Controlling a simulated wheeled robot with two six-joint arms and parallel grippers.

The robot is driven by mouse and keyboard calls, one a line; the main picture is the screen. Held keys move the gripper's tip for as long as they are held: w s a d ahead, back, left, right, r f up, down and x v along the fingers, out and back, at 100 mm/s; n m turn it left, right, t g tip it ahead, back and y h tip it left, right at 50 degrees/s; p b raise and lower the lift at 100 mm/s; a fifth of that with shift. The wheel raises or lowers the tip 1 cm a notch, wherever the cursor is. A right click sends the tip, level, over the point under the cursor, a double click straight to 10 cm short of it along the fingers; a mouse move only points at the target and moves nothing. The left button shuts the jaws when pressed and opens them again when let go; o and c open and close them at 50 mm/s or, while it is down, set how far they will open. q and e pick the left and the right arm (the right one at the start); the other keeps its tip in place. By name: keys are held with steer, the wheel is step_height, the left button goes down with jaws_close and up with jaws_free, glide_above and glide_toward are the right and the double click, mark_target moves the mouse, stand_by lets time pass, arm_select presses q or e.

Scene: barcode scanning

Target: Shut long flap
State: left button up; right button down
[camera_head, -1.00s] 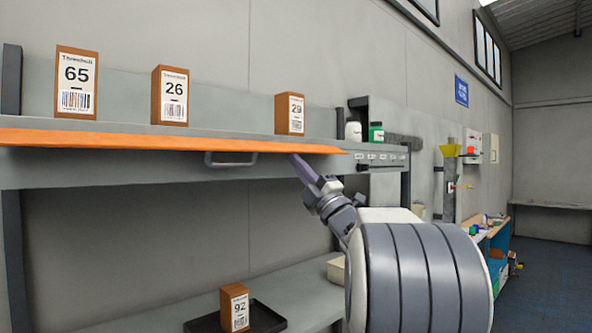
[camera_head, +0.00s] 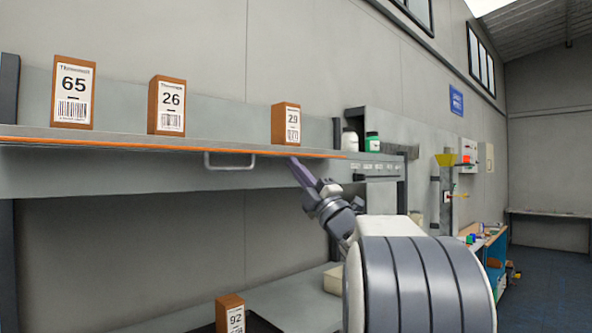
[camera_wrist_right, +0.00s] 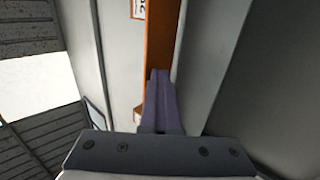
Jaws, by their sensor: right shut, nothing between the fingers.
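The long flap (camera_head: 110,167) runs along the front of the upper shelf. Its orange face (camera_head: 100,143) shows only as a thin strip along the top, with a grey front below. A grey handle (camera_head: 230,163) sits on that front. My right gripper (camera_head: 292,160) is shut and empty, its purple fingertips at the flap's right part, just below the orange strip. I cannot tell whether they touch it. In the right wrist view, the shut fingers (camera_wrist_right: 159,78) point along an orange strip (camera_wrist_right: 158,40). My left gripper is not in view.
Boxes numbered 65 (camera_head: 73,92), 26 (camera_head: 167,105) and 29 (camera_head: 286,124) stand on the upper shelf. White (camera_head: 350,140) and green (camera_head: 372,142) bottles stand to the right. Box 92 (camera_head: 230,314) is on the lower level, beside a pale bin (camera_head: 333,280).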

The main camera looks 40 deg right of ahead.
steer(key=shift+s+r, duration=0.15)
steer(key=shift+r, duration=0.6)
steer(key=shift+r, duration=0.65)
steer(key=shift+w+a+r+p, duration=0.1)
steer(key=shift+w+r+p, duration=0.3)
steer(key=shift+r, duration=0.15)
steer(key=shift+w+r, duration=0.1)
